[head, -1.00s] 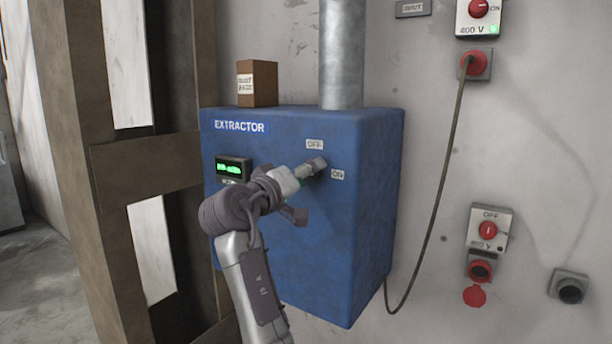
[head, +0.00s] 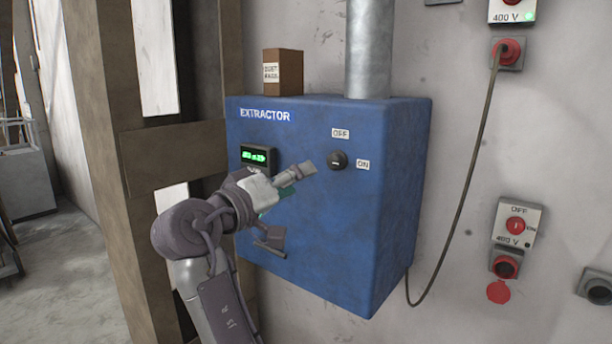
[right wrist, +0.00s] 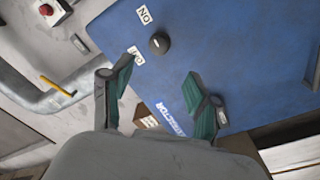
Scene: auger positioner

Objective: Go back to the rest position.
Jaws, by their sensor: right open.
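My right gripper (head: 288,205) is open and empty in front of the blue extractor box (head: 345,240), to the left of its black knob (head: 338,160) and apart from it. The knob sits between the OFF label (head: 341,133) above and the ON label (head: 363,165) at its right. In the right wrist view my open right gripper (right wrist: 160,68) has its two green-padded fingers spread, with the knob (right wrist: 159,43) beyond them and nothing between them. My left gripper is not in view.
A green-lit display (head: 259,157) is on the box's left side, partly behind my arm. A brown carton (head: 283,72) and a metal duct (head: 368,50) stand on top. A wooden post (head: 100,170) rises at left. A cable (head: 468,175) and switches are on the right wall.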

